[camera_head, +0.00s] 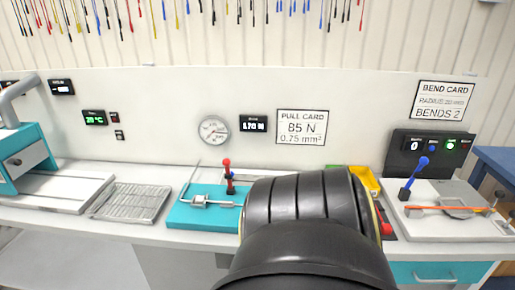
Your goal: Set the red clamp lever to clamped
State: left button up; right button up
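The red clamp lever (228,177) stands about upright, with a red ball on top, on the teal fixture (184,213) left of the middle of the bench. A bent silver rod and a small metal block (199,201) sit on the same fixture. From this view I cannot tell whether the lever is clamped. A large black ribbed link of my own arm fills the lower middle and hides the fixture's right part. Neither gripper shows. No gripper is seen touching the lever.
A round gauge (214,130) and a pull card (302,127) hang behind. Right stands a bending plate (455,226) with a blue lever (413,178). A yellow bin (366,181) and a red part (384,221) show beside my arm. A wire tray (131,201) lies left.

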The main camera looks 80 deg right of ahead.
aim_at(226, 162)
jog(key=z, duration=0.8)
jog(key=k, duration=0.5)
jog(key=z, duration=2)
